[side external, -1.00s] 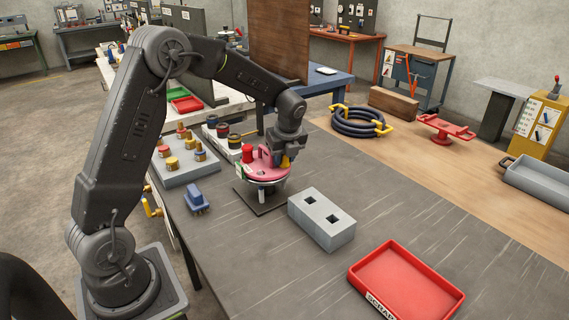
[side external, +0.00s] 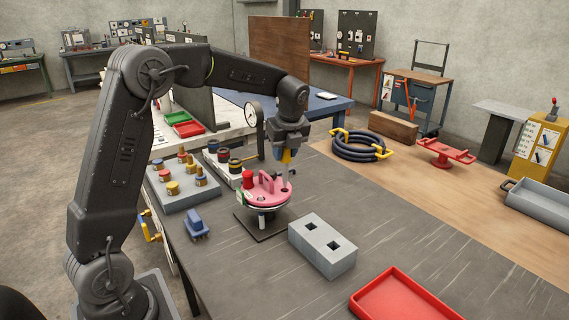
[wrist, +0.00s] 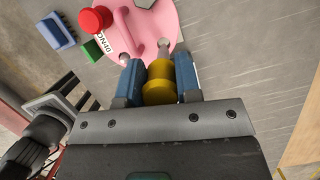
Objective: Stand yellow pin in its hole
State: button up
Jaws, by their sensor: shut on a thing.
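My gripper (side external: 287,158) is shut on the yellow pin (wrist: 159,85), which sits between its blue fingertips in the wrist view. The pin's thin grey shank (wrist: 163,52) seems to point away from the wrist, toward the spool. The pin is held above the right side of the pink flanged spool (side external: 268,190), apart from it in the side view. A dark hole (side external: 284,190) shows in the flange below the gripper. The spool's pink top also shows in the wrist view (wrist: 150,25), partly hidden by the fingers.
A red knob (side external: 248,178) stands on the flange's left. A blue connector (side external: 196,224), a grey tray of pegs (side external: 182,192) and a red tray (side external: 405,300) are nearby.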

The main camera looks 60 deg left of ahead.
jog(key=d+m, duration=0.2)
jog(key=d, duration=0.9)
jog(key=shift+t, duration=0.4)
jog(key=shift+d+f, duration=0.2)
jog(key=shift+f, duration=2.35)
jog(key=shift+w, duration=0.1)
jog(key=shift+f, duration=2.85)
jog(key=o, duration=1)
